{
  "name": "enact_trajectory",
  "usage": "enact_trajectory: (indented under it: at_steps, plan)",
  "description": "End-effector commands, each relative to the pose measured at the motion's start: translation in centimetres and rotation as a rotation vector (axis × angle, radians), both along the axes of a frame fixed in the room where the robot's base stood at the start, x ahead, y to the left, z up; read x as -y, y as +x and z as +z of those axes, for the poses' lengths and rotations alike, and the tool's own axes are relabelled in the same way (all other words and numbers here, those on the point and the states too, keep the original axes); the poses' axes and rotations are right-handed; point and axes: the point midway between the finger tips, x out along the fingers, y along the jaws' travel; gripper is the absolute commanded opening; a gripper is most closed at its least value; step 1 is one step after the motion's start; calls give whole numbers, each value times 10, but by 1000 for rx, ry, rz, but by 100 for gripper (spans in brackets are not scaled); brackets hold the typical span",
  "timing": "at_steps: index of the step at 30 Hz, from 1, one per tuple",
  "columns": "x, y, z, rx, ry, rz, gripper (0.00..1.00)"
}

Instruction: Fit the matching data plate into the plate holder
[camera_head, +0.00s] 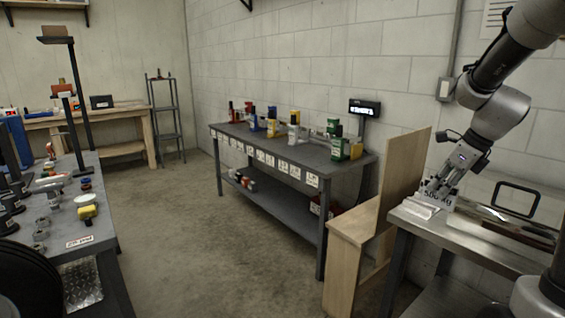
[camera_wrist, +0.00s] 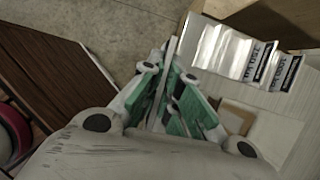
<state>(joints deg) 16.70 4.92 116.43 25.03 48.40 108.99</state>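My gripper (camera_head: 437,188) points down over the left end of the metal bench at the right. In the wrist view its teal-padded fingers (camera_wrist: 176,88) are close together around a thin grey edge (camera_wrist: 169,72), which appears to be a plate seen edge-on. In the head view a light data plate (camera_head: 437,196) marked 500 KG stands upright at the fingertips. A pale block (camera_head: 418,208) sits just left of it. The wrist view also shows two shiny labelled plates (camera_wrist: 225,50) at upper right, apart from the fingers. I cannot make out a plate holder for certain.
The metal bench (camera_head: 470,243) also bears a black frame (camera_head: 518,198) and a dark tray (camera_head: 520,234). A wooden panel (camera_head: 402,165) rises beside it. A grey table (camera_head: 300,153) with coloured items and a lit display (camera_head: 364,108) stands beyond. The middle floor is clear.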

Motion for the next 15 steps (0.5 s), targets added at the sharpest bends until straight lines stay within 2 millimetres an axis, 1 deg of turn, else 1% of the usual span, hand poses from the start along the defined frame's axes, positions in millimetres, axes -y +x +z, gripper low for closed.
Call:
enact_trajectory:
  at_steps: [8,11,15]
  plan:
    - [-7,7,-16,-2,1,164,0]
    - [-11,11,-24,-2,0,256,0]
    - [-20,17,-40,-3,2,430,0]
